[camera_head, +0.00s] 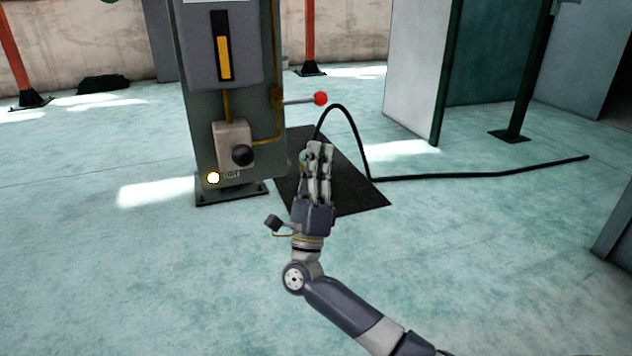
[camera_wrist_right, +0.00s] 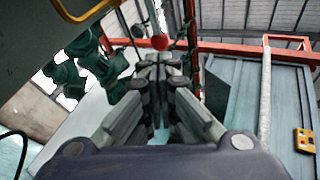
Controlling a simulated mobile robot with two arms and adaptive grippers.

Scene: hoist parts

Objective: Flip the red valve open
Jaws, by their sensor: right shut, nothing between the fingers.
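The red valve ball (camera_head: 320,98) sits at the end of a thin grey lever (camera_head: 299,101) that sticks out level to the right from the grey-green column (camera_head: 197,120) in the head view. The ball also shows at the top of the right wrist view (camera_wrist_right: 159,42), just beyond the fingertips. My right gripper (camera_head: 320,146) is shut and empty. In the head view it points upward, below the ball and right of the column, apart from both. It also shows in the right wrist view (camera_wrist_right: 160,62). My left gripper is not in view.
A black hose (camera_head: 475,176) runs right across the floor. The front floor is clear.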

